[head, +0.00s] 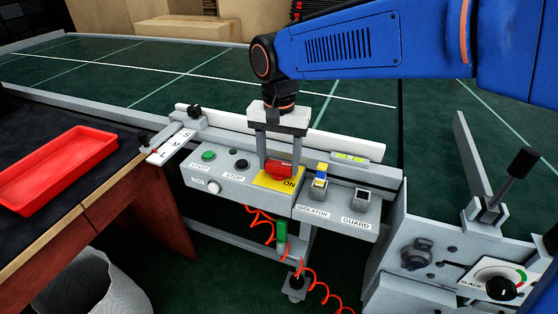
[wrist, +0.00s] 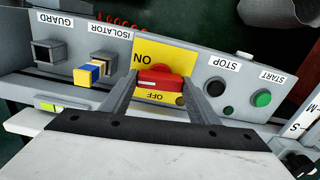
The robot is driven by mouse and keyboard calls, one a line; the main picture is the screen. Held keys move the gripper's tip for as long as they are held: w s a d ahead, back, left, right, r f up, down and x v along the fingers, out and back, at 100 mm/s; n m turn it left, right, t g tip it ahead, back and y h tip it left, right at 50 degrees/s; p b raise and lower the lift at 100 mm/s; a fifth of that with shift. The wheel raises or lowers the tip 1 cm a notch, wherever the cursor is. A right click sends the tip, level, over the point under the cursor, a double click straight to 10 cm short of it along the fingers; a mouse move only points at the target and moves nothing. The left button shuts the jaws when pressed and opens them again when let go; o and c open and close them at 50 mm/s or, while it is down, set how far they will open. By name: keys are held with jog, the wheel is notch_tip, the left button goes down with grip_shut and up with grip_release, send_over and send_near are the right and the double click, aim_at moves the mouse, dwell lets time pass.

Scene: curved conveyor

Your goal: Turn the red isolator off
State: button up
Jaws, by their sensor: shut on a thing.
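The red isolator knob (head: 279,169) sits on a yellow plate (head: 262,181) on the grey control panel. In the wrist view the red knob (wrist: 160,82) lies lengthwise across the picture, with a small pale mark near its left end. The plate (wrist: 177,57) carries the words ON and OFF, and ON also reads in the head view. My gripper (head: 277,164) points down, its two fingers on either side of the knob. In the wrist view my gripper (wrist: 160,80) is shut on the knob's two ends. The fingers hide parts of the plate's edges.
Beside the plate are a black STOP button (head: 241,164), a green START button (head: 208,155), a blue-and-yellow piece (head: 320,174) above the ISOLATOR label, and a GUARD socket (head: 363,194). A red tray (head: 60,168) lies on the left table. A lever (head: 515,175) stands at right.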

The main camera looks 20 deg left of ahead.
aim_at(279, 163)
jog(key=n, duration=0.8)
jog(key=shift+n, duration=0.4)
jog(key=n, duration=0.4)
jog(key=shift+n, duration=2.1)
jog(key=o, duration=1)
jog(key=shift+o, duration=0.2)
jog(key=shift+r, duration=0.1)
notch_tip(279, 163, up, 17)
